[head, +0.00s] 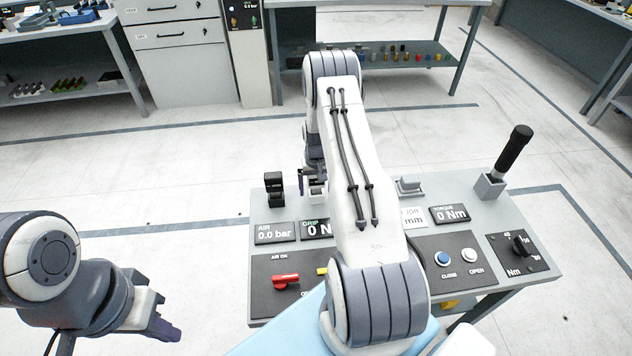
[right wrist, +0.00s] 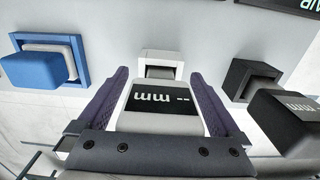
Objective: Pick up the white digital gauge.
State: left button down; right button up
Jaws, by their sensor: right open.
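The white digital gauge (right wrist: 163,97), with a black face reading "mm", lies between the two purple fingers of my right gripper (right wrist: 162,105) in the right wrist view. The fingers are open, one on each side of it; I cannot tell whether they touch it. A white holder (right wrist: 160,57) stands right behind the gauge. In the head view my right arm reaches over the console, and the gripper (head: 315,178) is mostly hidden behind it. My left gripper (head: 162,328) is at the lower left, away from the console; its finger opening is unclear.
A black gauge (right wrist: 290,115) at its black holder is on one side, and a blue gauge (right wrist: 38,68) at its blue holder on the other. The console (head: 480,215) carries displays, a red lever (head: 286,282), buttons, a torque knob (head: 520,245) and a tall black handle (head: 515,148).

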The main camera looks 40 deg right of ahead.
jog(key=c, duration=1.5)
jog(key=shift+r, duration=0.15)
